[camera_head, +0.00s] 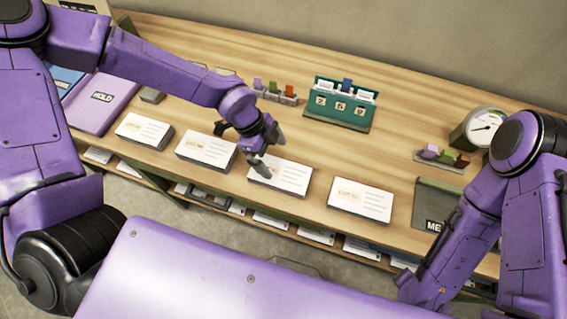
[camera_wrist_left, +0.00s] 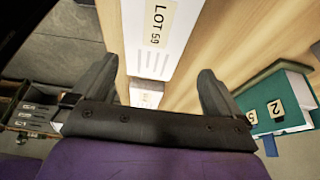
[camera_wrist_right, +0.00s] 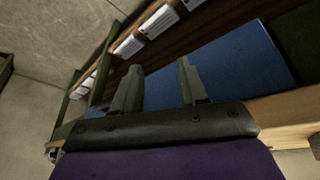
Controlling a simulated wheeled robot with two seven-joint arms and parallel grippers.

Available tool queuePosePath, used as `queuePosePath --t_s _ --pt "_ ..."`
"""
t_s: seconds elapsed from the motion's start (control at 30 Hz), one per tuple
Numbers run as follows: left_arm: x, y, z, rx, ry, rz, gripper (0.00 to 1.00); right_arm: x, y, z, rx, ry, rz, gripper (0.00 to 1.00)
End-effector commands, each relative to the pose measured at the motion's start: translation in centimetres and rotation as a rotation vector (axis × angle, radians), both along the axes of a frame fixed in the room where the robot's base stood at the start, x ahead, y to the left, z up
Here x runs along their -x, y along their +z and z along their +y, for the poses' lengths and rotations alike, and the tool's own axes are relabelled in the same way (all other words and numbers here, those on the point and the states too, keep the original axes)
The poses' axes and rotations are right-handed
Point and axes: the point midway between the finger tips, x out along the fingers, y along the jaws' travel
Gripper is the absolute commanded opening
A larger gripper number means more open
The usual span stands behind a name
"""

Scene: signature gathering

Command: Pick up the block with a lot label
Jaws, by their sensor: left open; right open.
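Several white-topped blocks with lot labels and printed lines lie in a row along the table: a left one (camera_head: 145,130), a second (camera_head: 205,148), a third (camera_head: 290,178) and a right one (camera_head: 362,199). Most labels are too small to read in the head view. My left gripper (camera_head: 268,154) is open and empty, just above the third block, partly covering it. In the left wrist view, a block labelled LOT 59 (camera_wrist_left: 160,40) lies ahead of the open fingers (camera_wrist_left: 158,70), with another white block (camera_wrist_left: 147,95) nearer. My right gripper (camera_wrist_right: 159,68) is open and empty.
A purple HOLD tray (camera_head: 108,108) lies at left. A green number stand (camera_head: 338,112) with cards, small coloured pegs (camera_head: 275,92) and a round dial (camera_head: 485,128) stand further back. A dark panel (camera_head: 440,195) lies at right. A lower shelf holds white cards (camera_head: 270,221).

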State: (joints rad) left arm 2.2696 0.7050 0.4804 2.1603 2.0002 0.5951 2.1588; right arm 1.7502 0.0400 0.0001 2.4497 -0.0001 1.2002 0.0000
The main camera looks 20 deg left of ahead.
Motion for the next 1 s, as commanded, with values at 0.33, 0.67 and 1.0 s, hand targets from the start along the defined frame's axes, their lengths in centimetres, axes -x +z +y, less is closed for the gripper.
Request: queuePosePath --t_s 0.33,0.67,1.0 --pt "0.3 -4.8 -1.4 -0.006 0.002 0.006 1.0 0.0 2.0 0.0 -0.001 0.0 0.001 0.43" --pt "0.2 -7.8 -2.6 -0.001 0.002 0.001 1.0 0.0 2.3 0.0 -0.001 0.0 0.001 0.43" --pt "0.2 -7.7 -2.6 -0.002 0.002 0.001 0.52 0.0 2.3 0.0 -0.001 0.0 0.001 0.43"
